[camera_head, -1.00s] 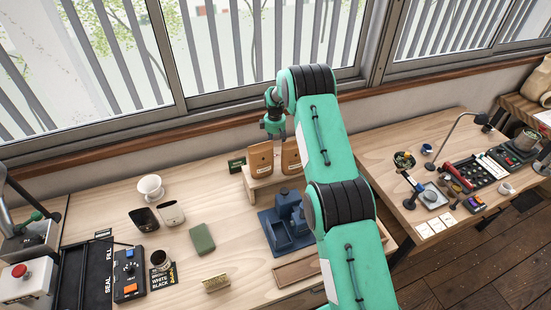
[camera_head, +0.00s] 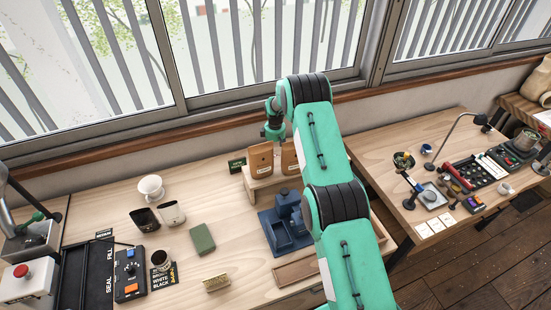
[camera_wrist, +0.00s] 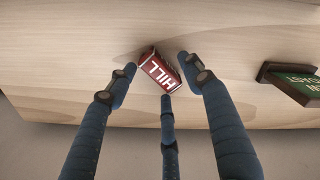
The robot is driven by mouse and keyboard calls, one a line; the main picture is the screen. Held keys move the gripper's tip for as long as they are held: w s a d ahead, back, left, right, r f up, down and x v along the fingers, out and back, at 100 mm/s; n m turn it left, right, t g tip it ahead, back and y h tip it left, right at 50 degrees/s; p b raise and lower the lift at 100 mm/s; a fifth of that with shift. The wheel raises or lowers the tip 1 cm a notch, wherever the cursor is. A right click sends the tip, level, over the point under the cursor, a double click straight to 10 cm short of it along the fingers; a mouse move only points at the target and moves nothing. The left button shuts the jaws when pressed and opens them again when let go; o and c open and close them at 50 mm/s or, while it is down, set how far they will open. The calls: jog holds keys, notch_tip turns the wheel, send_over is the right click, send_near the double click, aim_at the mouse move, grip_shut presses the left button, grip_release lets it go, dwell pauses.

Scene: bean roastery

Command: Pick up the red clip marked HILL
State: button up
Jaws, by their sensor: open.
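The red clip (camera_wrist: 160,72) shows in the wrist view on the pale wooden bench, with white letters reading HILL. It lies tilted between the spread fingertips of my gripper (camera_wrist: 160,80). My gripper is open, with two fingers above and one below in the middle, around the clip but with gaps at the sides; I cannot tell whether the middle fingertip touches it. In the head view my gripper (camera_head: 273,130) is at the back of the bench, partly behind the brown bags, and the clip is hidden there.
A dark green sign (camera_wrist: 290,82) lies right of the clip in the wrist view. In the head view, brown bags (camera_head: 260,158) on a wooden riser (camera_head: 262,183) stand just in front of my gripper. A white dripper (camera_head: 151,187) stands to the left. The window wall is close behind.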

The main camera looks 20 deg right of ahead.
jog(key=shift+f, duration=0.3)
dwell(0.4)
jog(key=c, duration=0.9)
